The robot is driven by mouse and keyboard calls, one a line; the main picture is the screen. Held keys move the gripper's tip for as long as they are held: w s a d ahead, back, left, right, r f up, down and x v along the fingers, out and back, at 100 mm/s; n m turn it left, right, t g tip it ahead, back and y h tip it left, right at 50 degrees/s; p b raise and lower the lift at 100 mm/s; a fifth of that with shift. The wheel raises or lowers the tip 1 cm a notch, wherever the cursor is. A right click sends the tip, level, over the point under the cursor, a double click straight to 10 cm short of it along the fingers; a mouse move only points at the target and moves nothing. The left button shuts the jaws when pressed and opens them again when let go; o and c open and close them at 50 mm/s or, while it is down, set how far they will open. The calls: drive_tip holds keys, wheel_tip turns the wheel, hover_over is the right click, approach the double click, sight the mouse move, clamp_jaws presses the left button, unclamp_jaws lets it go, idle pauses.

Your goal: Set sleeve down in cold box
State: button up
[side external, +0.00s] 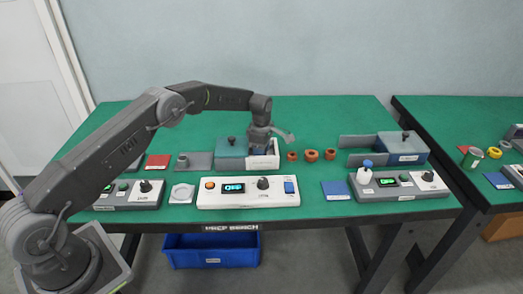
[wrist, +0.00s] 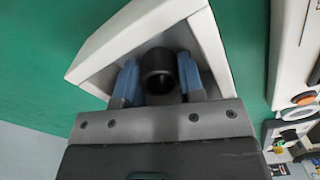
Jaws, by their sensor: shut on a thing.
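My gripper (wrist: 158,82) is shut on a dark round sleeve (wrist: 157,62), with a blue finger on each side of it in the wrist view. The sleeve and fingertips are inside the white-walled box (wrist: 112,44), over its grey interior. I cannot tell whether the sleeve touches the floor of the box. In the side view my gripper (side external: 261,146) points down into the white box (side external: 262,162), which stands at the right of a teal unit with a black knob. The sleeve is hidden there.
Several orange-brown rings (side external: 311,155) stand right of the box. A white control panel (side external: 248,192) lies in front of it. A red mat (side external: 158,161) and grey plate lie to the left.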

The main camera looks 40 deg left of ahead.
drive_tip(key=shift+f, duration=0.1)
drive_tip(key=o, duration=0.7)
drive_tip(key=s+d+r+m+t, duration=0.1)
drive_tip(key=s+d+r+m, duration=0.2)
drive_tip(key=r, duration=1)
drive_tip(key=s+r+m+t, duration=0.1)
drive_tip(key=s+r+m, duration=0.3)
drive_tip(key=r, duration=0.9)
drive_tip(key=s+d+r+m+t, duration=0.1)
drive_tip(key=s+d+r+m, duration=0.15)
drive_tip(key=s, duration=0.45)
drive_tip(key=s+d+r+m, duration=0.1)
drive_tip(key=s+r+m, duration=0.1)
drive_tip(key=s+m, duration=0.35)
drive_tip(key=s+d+r+m+t, duration=0.1)
drive_tip(key=s+r, duration=0.2)
drive_tip(key=s, duration=0.6)
drive_tip(key=s+f+m, duration=0.1)
drive_tip(key=s+m, duration=0.1)
drive_tip(key=s, duration=0.2)
drive_tip(key=s+d+f+m+t, duration=0.1)
drive_tip(key=s+f+m, duration=0.1)
drive_tip(key=s, duration=0.2)
drive_tip(key=s+f+m, duration=0.2)
drive_tip(key=s, duration=0.2)
drive_tip(key=shift+s+d+f+t, duration=0.15)
drive_tip(key=shift+f+t, duration=0.1)
drive_tip(key=shift+t, duration=0.05)
